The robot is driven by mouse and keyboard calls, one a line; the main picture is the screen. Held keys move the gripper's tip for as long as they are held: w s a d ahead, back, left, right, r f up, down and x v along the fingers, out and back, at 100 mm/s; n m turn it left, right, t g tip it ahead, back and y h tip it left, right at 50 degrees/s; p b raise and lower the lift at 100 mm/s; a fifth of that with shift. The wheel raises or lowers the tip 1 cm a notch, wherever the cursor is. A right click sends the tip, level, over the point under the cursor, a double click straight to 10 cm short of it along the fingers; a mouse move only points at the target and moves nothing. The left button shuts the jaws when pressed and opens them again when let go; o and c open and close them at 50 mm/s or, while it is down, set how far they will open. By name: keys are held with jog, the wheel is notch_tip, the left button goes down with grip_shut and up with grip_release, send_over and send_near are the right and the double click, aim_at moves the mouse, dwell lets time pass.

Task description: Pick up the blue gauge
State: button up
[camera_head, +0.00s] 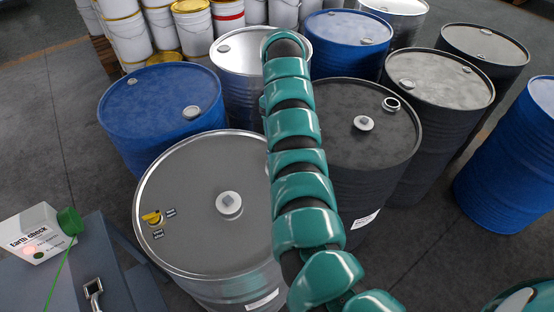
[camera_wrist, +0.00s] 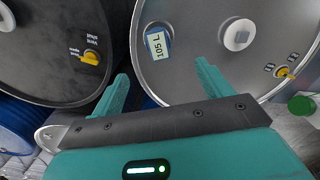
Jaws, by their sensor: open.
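The blue gauge (camera_wrist: 158,43) is a small blue-framed block with a pale face reading "105 L". It sits on the grey lid of a drum (camera_wrist: 190,85) in the wrist view, near the lid's edge. My gripper (camera_wrist: 162,70) is open and empty, its two teal fingers spread apart. In the picture the gauge lies just past the fingertips, between their lines; the height gap cannot be told. In the head view the gauge and my gripper do not show; my arm crosses the right edge of that drum (camera_head: 190,245).
The lid also carries a white cap (camera_wrist: 237,34) and a yellow valve (camera_wrist: 284,72). A dark drum (camera_wrist: 45,45) with its own yellow valve (camera_wrist: 90,57) stands beside it. Blue drums (camera_head: 160,105) and others crowd around. A box marked "Earth check" (camera_head: 38,235) stands at left.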

notch_tip(320, 180, down, 12)
jog(key=shift+r+b, duration=0.1)
jog(key=shift+b, duration=0.3)
jog(key=shift+w+a+f+p, duration=0.1)
jog(key=shift+w+f+p, duration=0.1)
jog(key=shift+f+p, duration=0.45)
jog(key=shift+w+a+f+p, duration=0.1)
jog(key=shift+w+f+p, duration=0.05)
jog(key=shift+f+p, duration=0.8)
jog(key=shift+f, duration=1.1)
jog(key=shift+c, duration=0.5)
jog(key=c, duration=1.3)
jog(key=shift+o, duration=0.2)
jog(key=shift+w+r, duration=0.1)
jog(key=shift+r, duration=0.05)
